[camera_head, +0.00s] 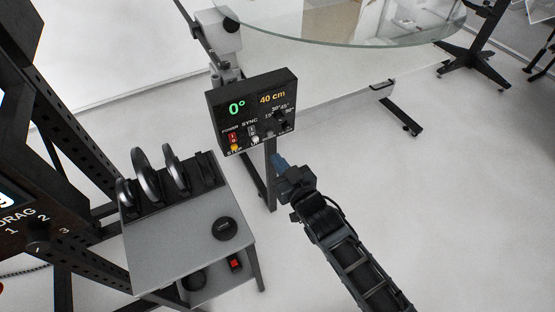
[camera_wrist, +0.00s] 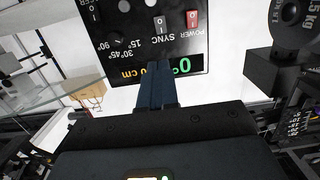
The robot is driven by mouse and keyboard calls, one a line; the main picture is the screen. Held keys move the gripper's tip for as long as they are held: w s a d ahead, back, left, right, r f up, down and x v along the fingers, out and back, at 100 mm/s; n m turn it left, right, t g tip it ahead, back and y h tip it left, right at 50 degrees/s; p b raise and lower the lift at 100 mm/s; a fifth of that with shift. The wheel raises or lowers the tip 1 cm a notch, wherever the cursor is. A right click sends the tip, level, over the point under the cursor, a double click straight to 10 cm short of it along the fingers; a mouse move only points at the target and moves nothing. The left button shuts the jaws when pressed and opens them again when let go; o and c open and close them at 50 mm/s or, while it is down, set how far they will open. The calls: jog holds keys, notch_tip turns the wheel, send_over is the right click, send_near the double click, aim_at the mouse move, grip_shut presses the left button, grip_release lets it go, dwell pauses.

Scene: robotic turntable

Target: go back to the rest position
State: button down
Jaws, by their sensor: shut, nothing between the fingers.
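My gripper (camera_head: 278,161) is shut and empty, just below and in front of the control panel (camera_head: 213,116). In the wrist view my gripper (camera_wrist: 155,70) shows its blue fingers together, overlapping the lower part of the panel image. The panel (camera_wrist: 125,20) appears upside down there. It reads 0° and 40 cm, with POWER and SYNC switches, a yellow-lit button and a knob with angle marks. I cannot tell from these views whether the fingers touch the panel.
A grey side table (camera_head: 180,235) at lower left holds several upright dark rings and a round black disc (camera_head: 224,229). A glass turntable top (camera_head: 350,42) is at the back. A black frame (camera_head: 75,130) stands at left.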

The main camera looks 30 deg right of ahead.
jog(key=s+r, duration=0.3)
jog(key=s, duration=2.1)
jog(key=s+r+g, duration=0.1)
jog(key=s+r, duration=1.5)
jog(key=shift+s+g, duration=0.4)
jog(key=shift+a, duration=0.1)
